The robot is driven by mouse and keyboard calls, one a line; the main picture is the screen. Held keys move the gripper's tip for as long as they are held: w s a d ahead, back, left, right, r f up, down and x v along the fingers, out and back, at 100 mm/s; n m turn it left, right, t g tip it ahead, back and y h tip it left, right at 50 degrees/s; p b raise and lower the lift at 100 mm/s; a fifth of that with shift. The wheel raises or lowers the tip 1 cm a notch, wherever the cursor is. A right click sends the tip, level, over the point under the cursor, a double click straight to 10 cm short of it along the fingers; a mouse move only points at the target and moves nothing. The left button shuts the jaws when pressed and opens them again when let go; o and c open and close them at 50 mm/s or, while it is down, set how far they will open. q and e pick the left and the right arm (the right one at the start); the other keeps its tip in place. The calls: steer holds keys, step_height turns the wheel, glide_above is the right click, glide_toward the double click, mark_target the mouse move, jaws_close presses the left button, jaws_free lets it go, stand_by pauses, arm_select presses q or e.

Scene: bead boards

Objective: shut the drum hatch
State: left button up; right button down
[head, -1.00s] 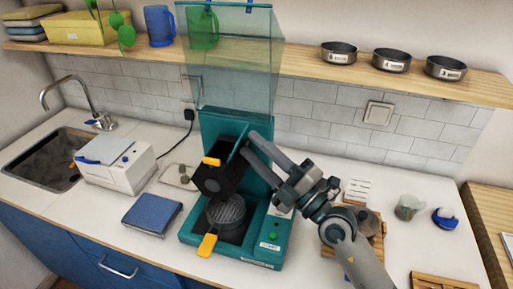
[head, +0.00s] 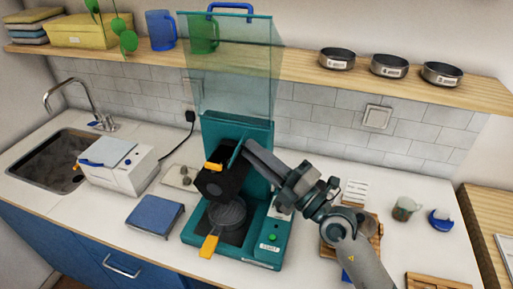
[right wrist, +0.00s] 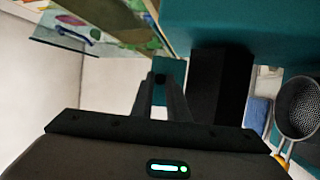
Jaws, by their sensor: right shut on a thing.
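The teal machine (head: 190,237) stands on the worktop, with a dark drum housing (head: 222,184) above its base. An orange tab (head: 213,166) shows on top of the housing. I cannot tell for sure which part is the hatch. My right gripper (head: 247,146) comes in from the right, by a slim tilted teal piece (head: 236,153) beside the drum. In the right wrist view my right gripper (right wrist: 160,82) is shut on this teal piece (right wrist: 158,98). A round mesh tray (head: 229,213) with an orange handle (head: 209,246) lies below the drum. My left gripper is out of view.
A clear hood (head: 236,70) with a blue handle stands raised above the machine. A blue scale (head: 155,214) and a white device (head: 117,165) are to the left. A cup (head: 405,208) stands at the right. A shelf (head: 290,65) runs behind.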

steer(key=a+r+n+g+h+p, duration=0.1)
steer(key=g+h+p, duration=0.1)
steer(key=p, duration=0.1)
steer(key=w+a+r+n+g+h+p, duration=0.1)
steer(key=g+h+p, duration=0.1)
steer(key=p, duration=0.1)
steer(key=a+r+n+g+h+p, duration=0.1)
steer(key=a+h+p, duration=0.1)
steer(key=h+p, duration=0.1)
steer(key=shift+w+r+n+g, duration=0.15)
steer(key=shift+r+n+g, duration=0.15)
steer(key=shift+g, duration=0.1)
steer(key=w+a+f+n+g+h, duration=0.1)
steer(key=a+g+h, duration=0.3)
steer(key=h, duration=0.6)
steer(key=shift+w+a+f+n, duration=0.4)
steer(key=shift+a+f+n, duration=0.2)
steer(key=shift+a+n, duration=0.2)
steer(key=shift+f+h, duration=0.1)
steer(key=shift+h, duration=0.2)
steer(key=c, duration=1.7)
jaws_free()
